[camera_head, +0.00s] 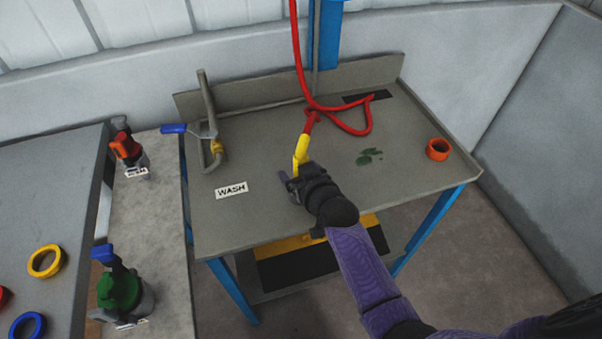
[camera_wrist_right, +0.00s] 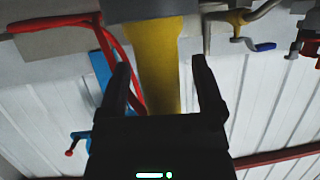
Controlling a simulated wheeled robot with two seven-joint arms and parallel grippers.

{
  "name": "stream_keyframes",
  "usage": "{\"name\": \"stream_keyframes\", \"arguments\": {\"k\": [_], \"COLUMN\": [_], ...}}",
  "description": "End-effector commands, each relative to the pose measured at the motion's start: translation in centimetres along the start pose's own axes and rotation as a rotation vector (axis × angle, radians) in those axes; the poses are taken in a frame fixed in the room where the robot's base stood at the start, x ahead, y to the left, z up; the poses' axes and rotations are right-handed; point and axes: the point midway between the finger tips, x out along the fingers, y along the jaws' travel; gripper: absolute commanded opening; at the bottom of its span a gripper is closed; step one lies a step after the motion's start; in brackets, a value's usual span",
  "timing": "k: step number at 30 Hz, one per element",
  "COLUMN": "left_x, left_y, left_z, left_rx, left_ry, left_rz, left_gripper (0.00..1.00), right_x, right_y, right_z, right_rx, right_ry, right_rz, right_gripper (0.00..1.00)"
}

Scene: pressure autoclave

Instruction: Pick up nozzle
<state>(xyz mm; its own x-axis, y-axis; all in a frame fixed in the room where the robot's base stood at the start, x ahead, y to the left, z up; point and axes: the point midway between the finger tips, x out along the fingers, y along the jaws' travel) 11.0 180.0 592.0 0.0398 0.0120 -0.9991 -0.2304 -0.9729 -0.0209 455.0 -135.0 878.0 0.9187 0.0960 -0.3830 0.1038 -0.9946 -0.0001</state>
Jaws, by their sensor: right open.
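The yellow nozzle (camera_head: 301,152) sits on the end of a red hose (camera_head: 298,60) over the wash table (camera_head: 270,130). My right gripper (camera_head: 289,178) is at the nozzle's near end. In the right wrist view the yellow nozzle (camera_wrist_right: 155,62) shows between the two spread fingers of my right gripper (camera_wrist_right: 160,66), with a gap on each side. The jaws are open and not closed on it. Whether the nozzle is fully inside the jaws I cannot tell. My left gripper is not in view.
A pipe with a blue-handled tap (camera_head: 176,128) stands at the table's left. A WASH label (camera_head: 231,190) lies in front of it. An orange ring (camera_head: 438,149) sits at the right and green bits (camera_head: 369,156) lie mid-table.

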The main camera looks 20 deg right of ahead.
Motion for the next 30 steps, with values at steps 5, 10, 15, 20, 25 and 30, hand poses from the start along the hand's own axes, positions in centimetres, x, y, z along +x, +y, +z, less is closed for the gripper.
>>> {"name": "stream_keyframes", "arguments": {"k": [5,10,15,20,25,30], "left_x": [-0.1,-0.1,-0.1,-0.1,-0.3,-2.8], "left_y": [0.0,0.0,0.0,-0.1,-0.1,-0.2], "left_z": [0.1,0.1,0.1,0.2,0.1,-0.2], "left_rx": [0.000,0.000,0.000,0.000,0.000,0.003], "left_ry": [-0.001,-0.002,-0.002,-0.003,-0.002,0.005], "left_rz": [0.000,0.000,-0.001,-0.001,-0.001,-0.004], "left_gripper": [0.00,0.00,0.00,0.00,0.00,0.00], "right_x": [-0.1,-0.1,-0.1,-0.1,-0.2,-1.9], "right_y": [0.0,0.0,0.0,0.0,0.0,0.0], "right_z": [-0.1,-0.1,-0.1,-0.1,-0.4,-4.5], "right_rx": [0.000,0.000,0.000,0.000,0.000,0.000], "right_ry": [0.000,0.000,0.000,0.001,0.001,0.007], "right_rz": [0.000,0.000,0.000,0.000,0.000,0.000], "right_gripper": [0.66,0.30,0.00,0.00,0.00,0.00]}}
